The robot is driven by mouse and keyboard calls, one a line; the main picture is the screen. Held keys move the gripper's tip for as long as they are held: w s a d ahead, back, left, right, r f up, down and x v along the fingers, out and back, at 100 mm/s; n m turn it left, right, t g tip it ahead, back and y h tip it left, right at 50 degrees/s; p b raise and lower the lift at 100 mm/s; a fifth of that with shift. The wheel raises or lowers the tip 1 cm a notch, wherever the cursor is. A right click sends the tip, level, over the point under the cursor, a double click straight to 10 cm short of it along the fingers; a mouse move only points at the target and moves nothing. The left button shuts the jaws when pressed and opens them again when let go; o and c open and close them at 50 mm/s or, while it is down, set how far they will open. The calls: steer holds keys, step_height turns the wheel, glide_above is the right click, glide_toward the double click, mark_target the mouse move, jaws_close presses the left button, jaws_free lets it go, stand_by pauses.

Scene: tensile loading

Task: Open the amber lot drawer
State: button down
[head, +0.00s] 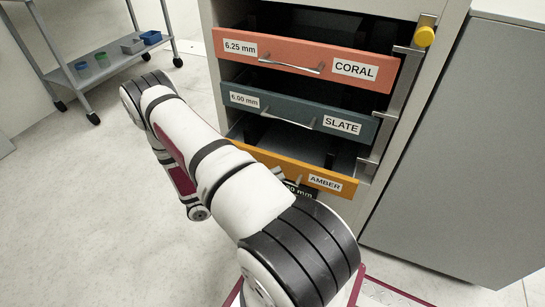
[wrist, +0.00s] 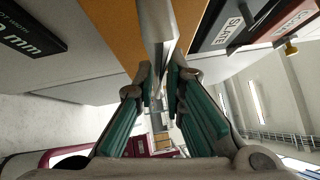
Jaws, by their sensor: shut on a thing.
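The amber drawer (head: 275,163) is the lowest of three fronts in the cabinet; its left part is hidden behind my arm. A grey interior shows behind its front, so it appears partly out. In the wrist view its orange front (wrist: 108,22) runs beside a metal bar handle (wrist: 157,30). My gripper (wrist: 159,82) is shut on this handle, with a teal-padded finger on each side. In the head view my gripper is hidden behind my arm.
The coral drawer (head: 300,56) and slate drawer (head: 290,108) are above. An upright metal bar with a yellow knob (head: 424,36) runs along the cabinet's right side. A grey cabinet (head: 460,150) stands to the right, a trolley (head: 105,60) at back left. Floor at left is clear.

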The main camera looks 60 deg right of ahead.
steer(key=s+a+p, duration=0.1)
steer(key=a, duration=1.7)
steer(key=shift+s+a, duration=0.2)
steer(key=shift+a, duration=0.1)
steer(key=shift+f, duration=0.1)
steer(key=c, duration=1.7)
jaws_free()
steer(key=shift+o, duration=0.2)
steer(key=v, duration=1.2)
